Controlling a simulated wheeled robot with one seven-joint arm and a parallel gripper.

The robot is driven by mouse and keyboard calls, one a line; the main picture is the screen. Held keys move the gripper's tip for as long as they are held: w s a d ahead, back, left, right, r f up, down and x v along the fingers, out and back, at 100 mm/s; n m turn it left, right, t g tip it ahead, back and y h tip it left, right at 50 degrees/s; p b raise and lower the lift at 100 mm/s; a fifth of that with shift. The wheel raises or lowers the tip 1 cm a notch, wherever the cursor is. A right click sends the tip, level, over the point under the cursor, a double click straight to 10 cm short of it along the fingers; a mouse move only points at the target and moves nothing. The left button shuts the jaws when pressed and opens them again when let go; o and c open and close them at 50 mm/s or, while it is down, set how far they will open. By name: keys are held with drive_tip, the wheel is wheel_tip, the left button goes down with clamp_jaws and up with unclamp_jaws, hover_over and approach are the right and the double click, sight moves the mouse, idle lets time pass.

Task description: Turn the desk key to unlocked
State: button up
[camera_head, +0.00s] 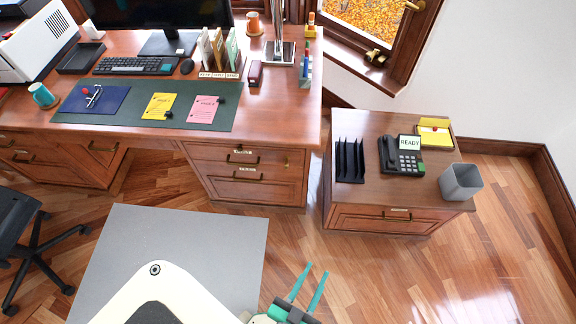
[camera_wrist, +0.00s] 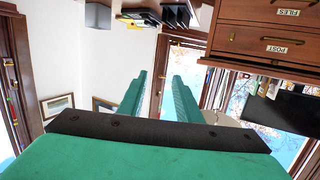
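The wooden desk (camera_head: 290,110) has two stacked drawers at its right end, a top drawer (camera_head: 222,155) and a lower drawer (camera_head: 262,191). A small brass piece, which looks like the desk key in its lock (camera_head: 287,162), sits at the right of the top drawer's front. It also shows small in the wrist view (camera_wrist: 232,37). It is too small to tell which way it is turned. My gripper (camera_head: 316,269) is low in front of the desk's right end, well apart from the drawers. Its two green fingers (camera_wrist: 160,78) are spread with nothing between them.
A side cabinet (camera_head: 383,195) with a phone (camera_head: 402,155) and black file rack (camera_head: 350,160) stands right of the desk. A grey bin (camera_head: 460,182) sits at its right edge. An office chair (camera_head: 38,235) is at the left. Wooden floor between my gripper and the drawers is clear.

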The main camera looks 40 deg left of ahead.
drive_tip(key=w+a+f+n+y, duration=0.3)
drive_tip(key=w+a+f+y, duration=0.1)
drive_tip(key=w+a+f, duration=0.7)
drive_tip(key=n+y, duration=0.2)
drive_tip(key=y, duration=0.1)
approach(286, 166)
drive_tip(key=shift+g, duration=0.3)
drive_tip(key=x, duration=0.9)
drive_tip(key=shift+w+r, duration=0.2)
drive_tip(key=shift+w, duration=0.1)
drive_tip(key=shift+a, duration=0.1)
drive_tip(key=shift+c, duration=0.7)
clamp_jaws()
